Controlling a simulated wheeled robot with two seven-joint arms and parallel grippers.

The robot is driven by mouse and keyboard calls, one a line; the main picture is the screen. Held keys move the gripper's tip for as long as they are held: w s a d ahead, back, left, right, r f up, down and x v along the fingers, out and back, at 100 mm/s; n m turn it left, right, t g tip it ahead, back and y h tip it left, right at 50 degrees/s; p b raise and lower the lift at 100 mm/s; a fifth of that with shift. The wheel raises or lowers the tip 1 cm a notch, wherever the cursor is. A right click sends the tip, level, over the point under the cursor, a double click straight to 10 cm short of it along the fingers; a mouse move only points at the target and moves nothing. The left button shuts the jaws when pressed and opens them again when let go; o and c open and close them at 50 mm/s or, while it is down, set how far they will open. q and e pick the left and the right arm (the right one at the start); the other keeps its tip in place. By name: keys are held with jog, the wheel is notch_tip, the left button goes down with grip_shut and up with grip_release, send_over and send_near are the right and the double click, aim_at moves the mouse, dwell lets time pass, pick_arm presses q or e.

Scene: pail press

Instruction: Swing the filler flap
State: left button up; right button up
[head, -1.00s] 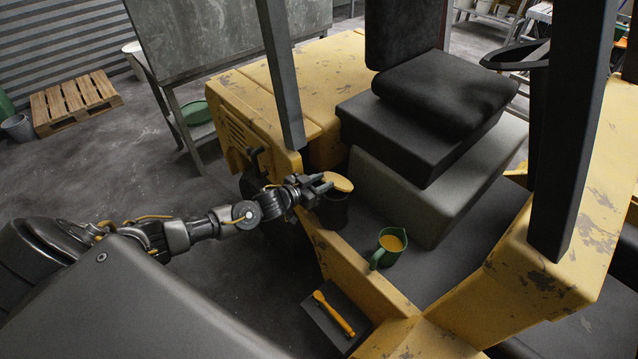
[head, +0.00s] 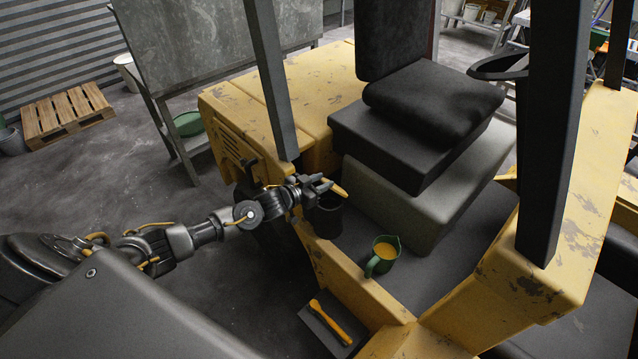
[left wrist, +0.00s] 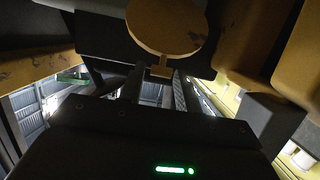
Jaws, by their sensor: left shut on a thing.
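The filler flap (head: 339,189) is a round yellow lid, seen nearly edge-on and tilted at the black cylindrical filler (head: 325,218) on the vehicle's side step. The filler's dark top opening shows below it. My left gripper (head: 322,186) reaches in from the left and is shut on the flap's small tab. In the left wrist view the flap's round yellow face (left wrist: 168,25) hangs just beyond the fingers, its tab between them (left wrist: 158,80). The fingers partly hide the flap's near edge in the head view. My right gripper is not in view.
A green jug (head: 382,256) with yellow contents stands on the step right of the filler. A yellow-handled tool (head: 331,322) lies on a dark plate (head: 318,331) below. A dark post (head: 272,85) rises close behind my gripper. The black seat (head: 432,95) is beyond.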

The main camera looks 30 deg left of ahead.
pick_arm(q)
jog(key=shift+w+r, duration=0.1)
jog(key=shift+r, duration=0.05)
jog(key=shift+w+d+r, duration=0.25)
jog(key=shift+w+r, duration=0.25)
jog(key=shift+w, duration=0.25)
jog(key=shift+w+d+r, duration=0.2)
jog(key=shift+w+r, duration=0.25)
jog(key=shift+w, duration=0.35)
jog(key=shift+w+d+r+b, duration=0.1)
jog(key=shift+w+d+r, duration=0.1)
jog(key=shift+w, duration=0.4)
jog(key=shift+w+d+r+b, duration=0.15)
jog(key=shift+w+d, duration=0.1)
jog(key=shift+w, duration=0.3)
jog(key=shift+w+d+r+b, duration=0.1)
jog(key=shift+w+d+r, duration=0.1)
jog(key=shift+w, duration=0.4)
jog(key=shift+f, duration=0.1)
